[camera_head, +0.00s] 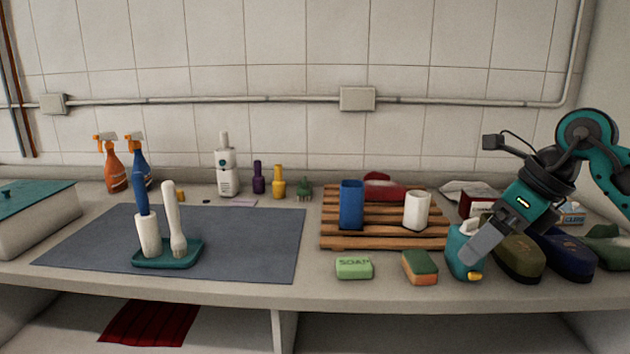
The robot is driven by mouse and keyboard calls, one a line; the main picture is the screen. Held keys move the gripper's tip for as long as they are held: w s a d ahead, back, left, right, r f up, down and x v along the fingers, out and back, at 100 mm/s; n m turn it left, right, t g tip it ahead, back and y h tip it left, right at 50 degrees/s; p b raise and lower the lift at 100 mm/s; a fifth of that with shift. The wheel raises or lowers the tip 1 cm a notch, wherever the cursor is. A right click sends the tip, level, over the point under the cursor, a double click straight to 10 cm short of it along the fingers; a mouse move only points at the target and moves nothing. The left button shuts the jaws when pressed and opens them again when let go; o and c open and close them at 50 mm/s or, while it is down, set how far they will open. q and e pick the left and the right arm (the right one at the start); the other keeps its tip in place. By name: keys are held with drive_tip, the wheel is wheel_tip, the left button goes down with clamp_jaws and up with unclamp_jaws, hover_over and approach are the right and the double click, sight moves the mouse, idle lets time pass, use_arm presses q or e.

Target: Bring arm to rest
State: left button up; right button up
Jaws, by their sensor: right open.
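My right arm (590,150) comes in from the right edge and reaches down to the counter. Its gripper (472,258) is open, its grey fingers pointing down and left. It is right at a teal bottle (457,250) with a yellow tip, at the counter's front right. The fingers cover part of the bottle, and I cannot tell whether they touch it. My left gripper and arm are not in view.
A brown shoe (516,254) and a blue shoe (567,256) lie right of the bottle. A sponge (421,267) and green soap (354,267) lie to its left. Behind, a wooden rack (380,241) holds a blue cup (351,205) and a white cup (417,210).

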drive_tip(key=s+a+f+m+t+y, duration=0.1)
drive_tip(key=a+f+m+y, duration=0.15)
drive_tip(key=a+y, duration=0.3)
drive_tip(key=s+a+f+m+y+p, duration=0.1)
drive_tip(key=s+a+m+y, duration=0.15)
drive_tip(key=a+y, duration=0.35)
drive_tip(key=s+a+f+m+t+y, duration=0.1)
drive_tip(key=a+f+m+y, duration=0.1)
drive_tip(key=a+m+y, duration=0.35)
drive_tip(key=s+d+f+m+t+h, duration=0.1)
drive_tip(key=d+f+m+t+h, duration=0.2)
drive_tip(key=f+m+t+h, duration=0.65)
drive_tip(key=s+d+f+m+t+h, duration=0.3)
drive_tip(key=f+m+h, duration=0.35)
drive_tip(key=m, duration=0.85)
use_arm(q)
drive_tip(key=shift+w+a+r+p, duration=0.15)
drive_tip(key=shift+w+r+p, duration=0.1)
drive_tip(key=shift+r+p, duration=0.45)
use_arm(e)
drive_tip(key=s+d+f+m+g+h, duration=0.3)
drive_tip(key=s+f+m+g, duration=0.4)
drive_tip(key=s+f, duration=0.4)
wheel_tip(320, 180, down, 3)
drive_tip(key=shift+r+h, duration=0.1)
drive_tip(key=shift+h, duration=0.2)
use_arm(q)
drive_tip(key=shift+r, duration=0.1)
